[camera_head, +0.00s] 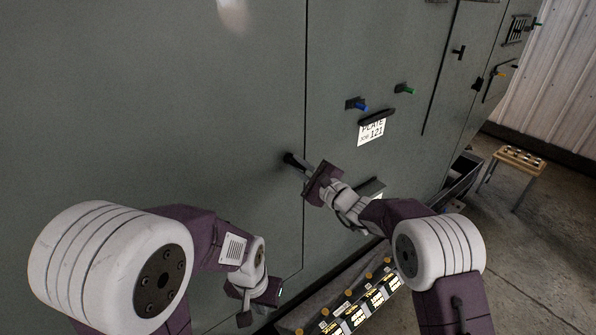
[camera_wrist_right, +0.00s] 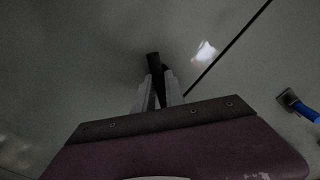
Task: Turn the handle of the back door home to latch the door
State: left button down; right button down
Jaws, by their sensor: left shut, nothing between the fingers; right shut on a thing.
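The black door handle (camera_head: 290,158) stands out from the grey-green door panel (camera_head: 180,100), just left of a vertical seam. My right gripper (camera_head: 303,169) is shut on this handle. In the right wrist view the two fingers (camera_wrist_right: 158,92) close around the black handle (camera_wrist_right: 153,62), whose end shows beyond the tips. The panel looks flush at the seam, but I cannot tell whether it is latched. My left gripper (camera_head: 243,306) is shut and empty, low in front of the panel, apart from the handle.
Right of the seam are a blue knob (camera_head: 357,104), a green knob (camera_head: 404,88) and a white plate label (camera_head: 371,131). A rack of yellow-and-black items (camera_head: 362,303) lies below. A wooden stool (camera_head: 519,158) stands at the right on open floor.

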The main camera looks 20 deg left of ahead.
jog(key=m+b, duration=0.1)
jog(key=b, duration=0.1)
jog(key=m+b, duration=0.2)
jog(key=shift+f+m, duration=0.2)
jog(key=shift+m, duration=0.1)
jog(key=m+b, duration=0.2)
jog(key=m, duration=0.1)
jog(key=shift+r+m+b, duration=0.15)
jog(key=shift+m+b, duration=0.15)
jog(key=shift+b, duration=0.05)
jog(key=m+b, duration=0.1)
jog(key=m, duration=0.1)
jog(key=shift+m, duration=0.3)
jog(key=shift+r+m, duration=0.1)
jog(key=shift+m, duration=3.1)
jog(key=c, duration=1.1)
grip_release()
jog(key=shift+c, duration=0.2)
